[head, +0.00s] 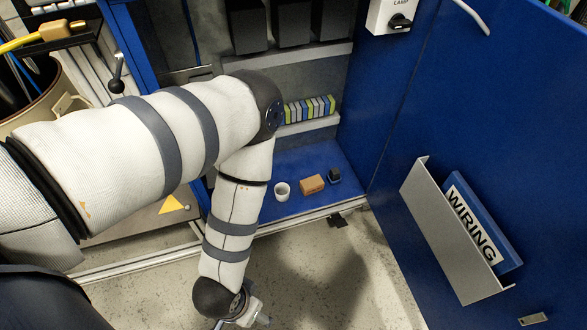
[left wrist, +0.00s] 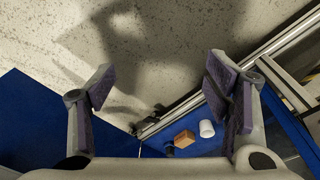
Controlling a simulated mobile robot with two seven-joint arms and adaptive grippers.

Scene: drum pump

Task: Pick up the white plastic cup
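The white plastic cup (head: 282,191) stands on the blue floor of the open cabinet (head: 290,160) in the head view, left of a small brown block. In the left wrist view the white cup (left wrist: 207,129) shows near the right finger, beyond the gripper. My left gripper (left wrist: 165,95) is open and empty, its two padded fingers wide apart. In the head view my left gripper (head: 243,318) is partly cut off at the bottom edge, over the grey floor, below and apart from the cup. My right gripper is in neither view.
The brown block (head: 312,184) and a small black object (head: 334,176) stand right of the cup. The cabinet's bottom sill (head: 300,217) runs in front. The open blue door (head: 480,130) with a WIRING folder (head: 484,222) stands at right. Floor before the cabinet is clear.

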